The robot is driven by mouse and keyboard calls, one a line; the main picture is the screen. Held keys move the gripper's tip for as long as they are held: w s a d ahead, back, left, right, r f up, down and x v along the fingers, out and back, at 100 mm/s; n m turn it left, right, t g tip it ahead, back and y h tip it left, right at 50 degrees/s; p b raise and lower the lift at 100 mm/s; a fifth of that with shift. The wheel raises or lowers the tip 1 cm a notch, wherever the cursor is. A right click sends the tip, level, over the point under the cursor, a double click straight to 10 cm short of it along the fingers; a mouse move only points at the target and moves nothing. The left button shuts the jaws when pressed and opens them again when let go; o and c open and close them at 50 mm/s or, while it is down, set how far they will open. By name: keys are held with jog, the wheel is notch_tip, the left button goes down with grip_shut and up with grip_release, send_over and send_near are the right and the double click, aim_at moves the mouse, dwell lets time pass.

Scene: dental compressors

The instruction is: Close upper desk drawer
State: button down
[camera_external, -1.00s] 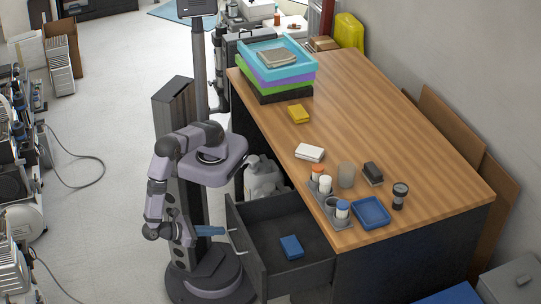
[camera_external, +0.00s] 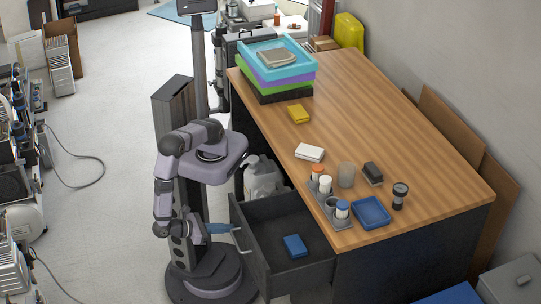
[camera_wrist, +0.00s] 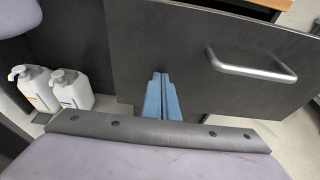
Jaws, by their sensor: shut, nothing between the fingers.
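The upper desk drawer (camera_external: 289,232) is dark grey and stands pulled out from the near end of the desk, with a blue box (camera_external: 295,246) inside. Its front panel fills much of the wrist view, with a silver bar handle (camera_wrist: 250,66) at the right. My gripper (camera_external: 230,228) is shut and empty, with blue fingers pointing at the outer face of the drawer front. In the wrist view the fingertips (camera_wrist: 160,76) lie over the panel, left of the handle. I cannot tell whether they touch it.
White jugs (camera_external: 262,178) stand in the open space beside the drawer; they also show in the wrist view (camera_wrist: 73,90). The wooden desktop (camera_external: 355,100) holds stacked trays (camera_external: 275,65), bottles (camera_external: 325,185) and a blue tray (camera_external: 371,212).

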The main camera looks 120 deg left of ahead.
jog(key=p, duration=0.3)
send_over(290, 226)
jog(key=shift+s+d, duration=0.25)
jog(key=shift+d, duration=0.15)
jog(key=shift+w+a, duration=0.35)
jog(key=shift+r, duration=0.15)
jog(key=shift+d, duration=0.15)
jog(key=shift+s+d, duration=0.2)
jog(key=shift+d, duration=0.05)
jog(key=f+v, duration=0.1)
jog(key=v, duration=1.2)
jog(key=shift+s, duration=0.3)
jog(key=shift+d, duration=0.15)
